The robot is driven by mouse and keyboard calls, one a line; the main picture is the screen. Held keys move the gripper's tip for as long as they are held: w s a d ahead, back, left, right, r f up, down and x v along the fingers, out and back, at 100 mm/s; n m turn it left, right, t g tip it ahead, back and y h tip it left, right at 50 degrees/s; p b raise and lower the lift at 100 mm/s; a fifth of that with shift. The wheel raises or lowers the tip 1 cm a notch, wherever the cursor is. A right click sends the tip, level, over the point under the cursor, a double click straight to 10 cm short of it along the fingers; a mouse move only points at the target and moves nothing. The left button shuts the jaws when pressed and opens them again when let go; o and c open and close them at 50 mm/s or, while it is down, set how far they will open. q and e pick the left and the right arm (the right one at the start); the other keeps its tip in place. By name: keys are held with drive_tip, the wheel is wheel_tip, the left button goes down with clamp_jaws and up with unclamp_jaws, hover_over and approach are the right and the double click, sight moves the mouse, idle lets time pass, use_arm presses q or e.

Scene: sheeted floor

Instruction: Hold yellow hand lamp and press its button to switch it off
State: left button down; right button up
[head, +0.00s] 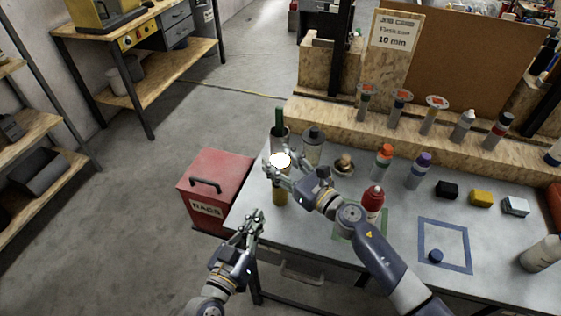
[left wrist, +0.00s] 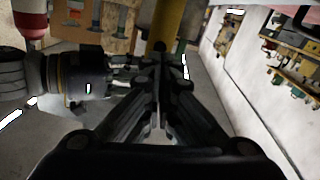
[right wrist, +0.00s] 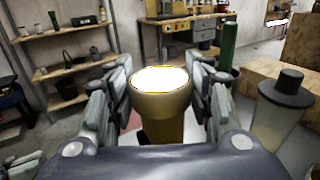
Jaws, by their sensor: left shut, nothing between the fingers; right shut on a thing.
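The yellow hand lamp (head: 279,192) is held roughly upright by the table's left edge, its round face glowing bright white. In the right wrist view the lamp (right wrist: 163,108) sits between the fingers of my right gripper (right wrist: 165,90), which is shut around its upper part. In the head view my right gripper (head: 279,172) partly covers the lamp. My left gripper (head: 256,220) is shut and empty, below and left of the lamp. In the left wrist view the lamp's yellow body (left wrist: 169,18) stands just beyond the closed fingertips (left wrist: 160,48). I cannot make out the button.
A red rags bin (head: 215,190) stands left of the table (head: 400,262). A green bottle in a holder (head: 279,122), a grey-capped jar (head: 313,146) and a red bottle (head: 372,200) stand near my right arm. Several bottles and blocks fill the right side.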

use_arm(q)
drive_tip(key=shift+w+d, duration=0.1)
idle(0.5)
drive_tip(key=w+d+m+g+h, duration=0.1)
drive_tip(key=w+d+m+g, duration=0.1)
drive_tip(key=w+m+g, duration=0.5)
drive_tip(key=shift+w+f+m+g+h, duration=0.2)
drive_tip(key=shift+m+g+h, duration=0.3)
drive_tip(key=shift+g, duration=1.1)
drive_tip(key=shift+w, duration=0.1)
idle(0.9)
